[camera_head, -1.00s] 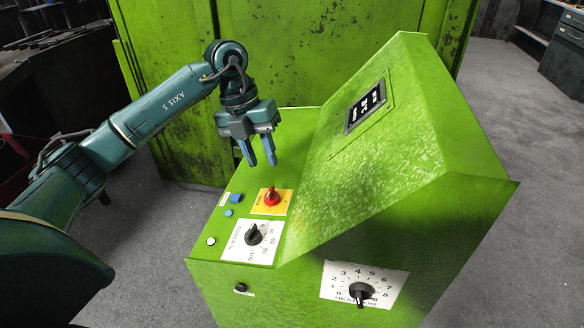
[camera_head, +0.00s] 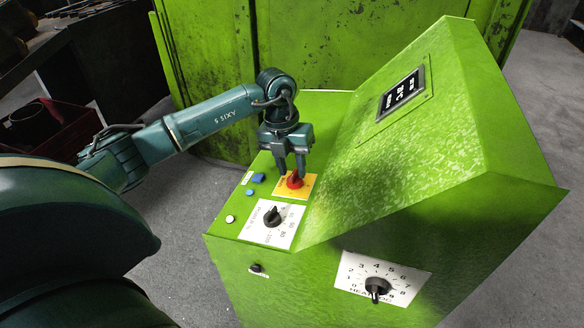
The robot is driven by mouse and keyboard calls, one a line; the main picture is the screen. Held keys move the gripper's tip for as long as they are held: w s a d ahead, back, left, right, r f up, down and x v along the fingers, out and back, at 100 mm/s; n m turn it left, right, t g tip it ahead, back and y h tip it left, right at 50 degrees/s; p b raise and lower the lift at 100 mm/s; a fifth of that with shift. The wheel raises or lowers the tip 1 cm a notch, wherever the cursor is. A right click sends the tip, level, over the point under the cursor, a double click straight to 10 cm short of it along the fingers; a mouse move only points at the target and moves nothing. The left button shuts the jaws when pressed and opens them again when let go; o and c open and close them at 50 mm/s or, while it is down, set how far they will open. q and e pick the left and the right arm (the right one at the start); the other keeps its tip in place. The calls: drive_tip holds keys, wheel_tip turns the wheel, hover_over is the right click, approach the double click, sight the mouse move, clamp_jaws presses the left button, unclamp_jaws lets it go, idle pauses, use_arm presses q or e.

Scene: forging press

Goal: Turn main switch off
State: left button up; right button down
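The main switch (camera_head: 295,182) is a red rotary knob on a yellow plate, on the flat ledge of the green control cabinet. My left gripper (camera_head: 291,176) points down at the knob, with its blue-grey fingertips right at it. One finger shows to the left of the knob and one by its upper right side. The fingers are apart; whether they touch the knob I cannot tell. My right gripper is not in view.
On the same ledge are a black dial (camera_head: 272,216) on a white plate, blue buttons (camera_head: 258,178) and a white button (camera_head: 230,219). The sloped panel (camera_head: 400,150) rises close to the right. A heating dial (camera_head: 377,287) is on the front face.

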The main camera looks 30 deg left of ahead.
use_arm(q)
drive_tip(key=shift+d+f, duration=0.1)
drive_tip(key=shift+f, duration=0.3)
drive_tip(key=shift+c, duration=0.2)
clamp_jaws()
